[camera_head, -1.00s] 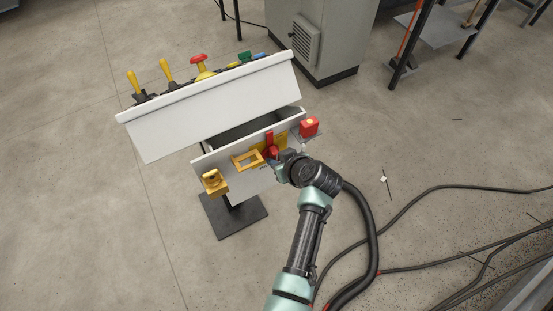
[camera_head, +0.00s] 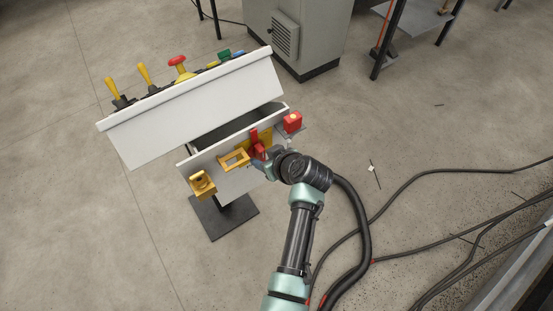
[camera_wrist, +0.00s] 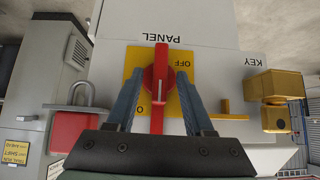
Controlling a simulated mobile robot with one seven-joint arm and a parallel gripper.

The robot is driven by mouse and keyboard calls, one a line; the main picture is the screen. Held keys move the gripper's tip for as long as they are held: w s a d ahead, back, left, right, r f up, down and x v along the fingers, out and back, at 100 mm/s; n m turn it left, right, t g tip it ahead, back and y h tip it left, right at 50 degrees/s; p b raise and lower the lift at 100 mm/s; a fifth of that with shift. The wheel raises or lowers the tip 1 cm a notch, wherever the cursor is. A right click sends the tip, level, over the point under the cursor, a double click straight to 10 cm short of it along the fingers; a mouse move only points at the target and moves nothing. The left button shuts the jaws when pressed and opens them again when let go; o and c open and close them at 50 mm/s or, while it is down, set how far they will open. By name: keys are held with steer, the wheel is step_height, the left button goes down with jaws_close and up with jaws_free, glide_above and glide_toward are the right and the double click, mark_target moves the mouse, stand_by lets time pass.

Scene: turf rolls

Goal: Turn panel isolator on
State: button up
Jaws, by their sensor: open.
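The panel isolator has a red handle (camera_wrist: 160,84) on a yellow plate (camera_wrist: 136,62) marked OFF and O. The word PANEL is printed upside down beside it in the wrist view. The handle lies upright in that picture, its lower end running down toward my gripper's body. My gripper (camera_wrist: 160,82) is open, with one blue finger on each side of the handle; small gaps seem to show, but contact is unclear. In the head view my gripper (camera_head: 266,163) is at the front of the console, by the red handle (camera_head: 259,152), and its fingers are mostly hidden.
The console (camera_head: 190,110) carries yellow levers and a red mushroom button on top. A red padlock (camera_wrist: 72,132) and a yellow key block (camera_wrist: 268,88) flank the isolator. A grey cabinet (camera_head: 300,35) stands behind. Black cables (camera_head: 430,185) lie on the floor at right.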

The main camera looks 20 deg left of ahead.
steer(key=v, duration=1.1)
steer(key=shift+s+d+r, duration=0.15)
steer(key=shift+d+r, duration=0.05)
